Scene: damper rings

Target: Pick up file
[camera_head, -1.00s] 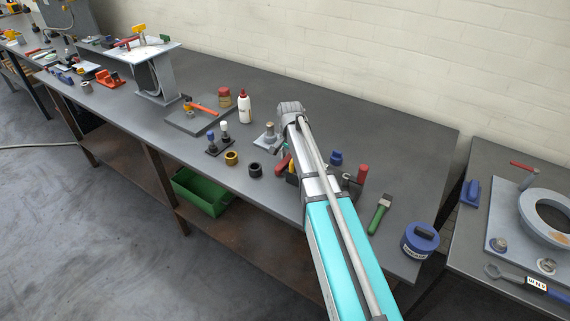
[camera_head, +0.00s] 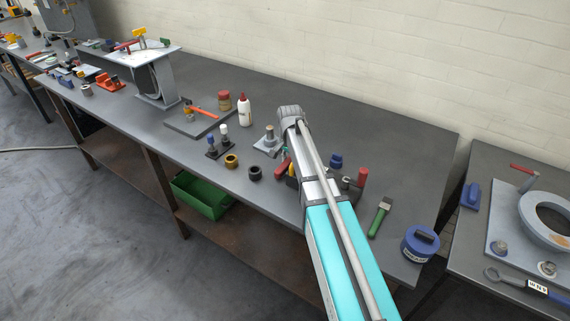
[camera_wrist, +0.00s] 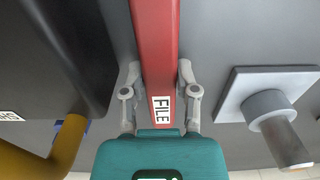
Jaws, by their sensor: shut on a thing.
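The file (camera_wrist: 155,40) is a long red bar with a white label reading FILE, running up the middle of the wrist view. My gripper (camera_wrist: 160,72) has its two grey fingers on either side of the bar and is shut on it, just above the label. The far end of the file is outside the wrist view.

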